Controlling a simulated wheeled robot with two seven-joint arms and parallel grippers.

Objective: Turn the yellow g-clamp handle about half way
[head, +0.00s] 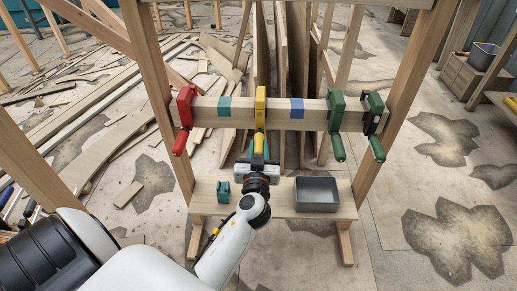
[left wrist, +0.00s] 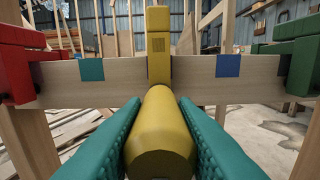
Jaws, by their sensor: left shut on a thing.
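The yellow g-clamp (head: 260,108) sits on the wooden beam (head: 310,112), between a teal band and a blue band. Its yellow handle (head: 259,144) points down and toward me. In the left wrist view the clamp frame (left wrist: 158,45) stands upright behind the handle (left wrist: 160,135), whose round end faces the camera. My left gripper (head: 258,160) is at the lower end of the handle. Its teal fingers (left wrist: 160,140) lie on both sides of the handle and are shut on it. My right gripper is not in view.
A red clamp (head: 185,106) is left on the beam; two green clamps (head: 336,110) (head: 373,112) are right. Below, a shelf (head: 285,209) holds a grey bin (head: 317,193) and a small teal clamp (head: 222,190). Wooden posts flank the beam. Loose planks lie on the left floor.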

